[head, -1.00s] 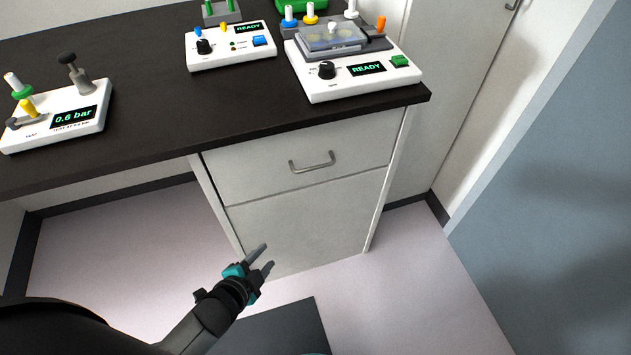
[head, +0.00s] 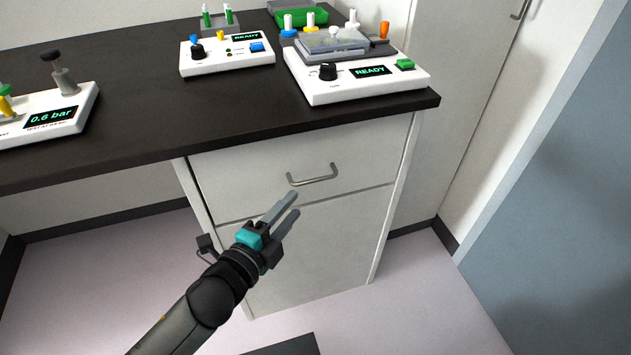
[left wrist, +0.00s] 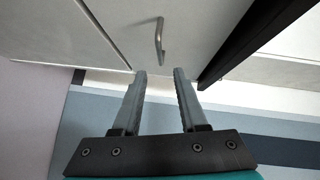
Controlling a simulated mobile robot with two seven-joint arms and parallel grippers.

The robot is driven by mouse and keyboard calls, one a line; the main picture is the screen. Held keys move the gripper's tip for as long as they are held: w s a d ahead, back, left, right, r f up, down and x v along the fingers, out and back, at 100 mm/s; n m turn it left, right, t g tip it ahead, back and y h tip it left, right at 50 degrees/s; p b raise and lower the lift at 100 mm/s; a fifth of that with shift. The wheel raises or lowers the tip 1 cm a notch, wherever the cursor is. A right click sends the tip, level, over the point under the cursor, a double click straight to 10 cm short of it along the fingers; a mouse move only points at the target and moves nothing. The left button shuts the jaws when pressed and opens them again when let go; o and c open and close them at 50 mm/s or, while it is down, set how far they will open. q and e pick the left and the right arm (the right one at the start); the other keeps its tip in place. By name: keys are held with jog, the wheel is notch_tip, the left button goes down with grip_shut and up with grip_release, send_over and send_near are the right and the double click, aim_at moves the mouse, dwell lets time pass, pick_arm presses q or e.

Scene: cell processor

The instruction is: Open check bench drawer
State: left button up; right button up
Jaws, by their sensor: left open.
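The check bench drawer (head: 255,171) is a white front under the dark bench top, and it is shut. Its grey bar handle (head: 313,180) sits near the middle of the front. The handle also shows in the left wrist view (left wrist: 159,40), just beyond the fingertips and roughly between their lines. My left gripper (head: 287,207) is open and empty, below and a little left of the handle, apart from it. Its two fingers also show in the left wrist view (left wrist: 161,73). My right gripper is not in view.
The dark bench top (head: 130,115) overhangs the drawer. On it stand a white device reading READY (head: 360,85), a smaller READY device (head: 226,58) and a 0.6 bar device (head: 45,117). A lower white panel (head: 320,240) is under the drawer. A blue-grey surface (head: 560,190) stands at right.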

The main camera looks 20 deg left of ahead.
aim_at(315, 180)
pick_arm(q)
jog(key=shift+b+x, duration=1.5)
jog(key=shift+x, duration=3.9)
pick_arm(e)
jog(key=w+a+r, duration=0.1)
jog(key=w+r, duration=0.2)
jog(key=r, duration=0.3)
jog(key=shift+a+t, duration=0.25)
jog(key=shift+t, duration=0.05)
pick_arm(q)
jog(key=shift+c, duration=0.2)
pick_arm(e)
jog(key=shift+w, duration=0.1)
pick_arm(q)
grip_shut()
jog(key=shift+f, duration=0.1)
